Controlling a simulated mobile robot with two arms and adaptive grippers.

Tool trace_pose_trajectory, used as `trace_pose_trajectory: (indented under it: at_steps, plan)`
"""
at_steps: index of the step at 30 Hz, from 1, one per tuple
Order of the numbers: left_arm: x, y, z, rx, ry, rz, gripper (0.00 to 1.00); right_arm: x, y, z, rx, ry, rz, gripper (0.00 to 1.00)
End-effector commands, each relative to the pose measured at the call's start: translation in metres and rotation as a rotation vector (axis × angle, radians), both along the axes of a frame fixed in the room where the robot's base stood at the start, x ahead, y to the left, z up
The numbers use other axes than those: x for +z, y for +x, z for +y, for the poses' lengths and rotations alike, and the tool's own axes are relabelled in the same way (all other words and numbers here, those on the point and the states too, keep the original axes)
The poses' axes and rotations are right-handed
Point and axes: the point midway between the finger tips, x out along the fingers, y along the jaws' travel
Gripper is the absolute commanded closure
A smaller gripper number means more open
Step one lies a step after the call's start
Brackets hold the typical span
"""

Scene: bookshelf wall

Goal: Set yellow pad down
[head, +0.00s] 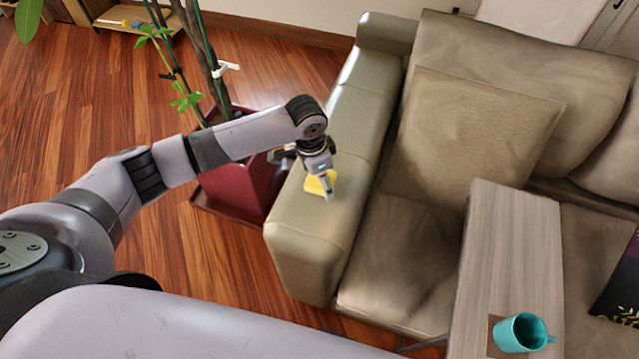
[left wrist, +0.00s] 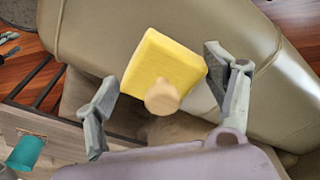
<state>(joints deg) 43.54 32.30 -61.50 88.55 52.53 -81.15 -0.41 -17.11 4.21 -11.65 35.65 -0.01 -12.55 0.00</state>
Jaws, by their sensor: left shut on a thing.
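The yellow pad (head: 316,185) is held by my left gripper (head: 325,187) above the left armrest (head: 319,217) of the sofa. In the left wrist view the pad (left wrist: 163,63) is a yellow block with a round tan knob (left wrist: 162,97) on it, between the two grey fingers. The left gripper is shut on it. Whether the pad touches the armrest is hard to tell. My right gripper is not in view.
A red planter (head: 240,172) with a plant stands left of the armrest. A beige cushion (head: 478,135) rests on the sofa. A narrow wooden table (head: 508,245) carries a teal mug (head: 521,333). The rest of the armrest top is clear.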

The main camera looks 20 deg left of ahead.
Motion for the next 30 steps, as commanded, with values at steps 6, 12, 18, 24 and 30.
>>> trace_pose_trajectory:
  at_steps: [6,12,18,24,30]
  plan:
    - [-0.031,-0.001,0.0,0.001,0.001,0.004,0.46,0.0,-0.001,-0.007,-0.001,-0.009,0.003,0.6]
    - [-0.033,-0.001,0.0,0.0,0.0,0.001,0.46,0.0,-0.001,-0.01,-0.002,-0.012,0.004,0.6]
    - [-0.036,-0.001,0.0,0.0,0.001,0.002,0.46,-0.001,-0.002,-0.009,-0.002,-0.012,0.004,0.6]
    - [-0.037,-0.001,0.0,0.0,0.001,0.002,0.13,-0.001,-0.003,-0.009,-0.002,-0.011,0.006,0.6]
    - [-0.036,-0.001,0.0,0.0,0.001,0.002,0.04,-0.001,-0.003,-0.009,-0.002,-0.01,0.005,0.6]
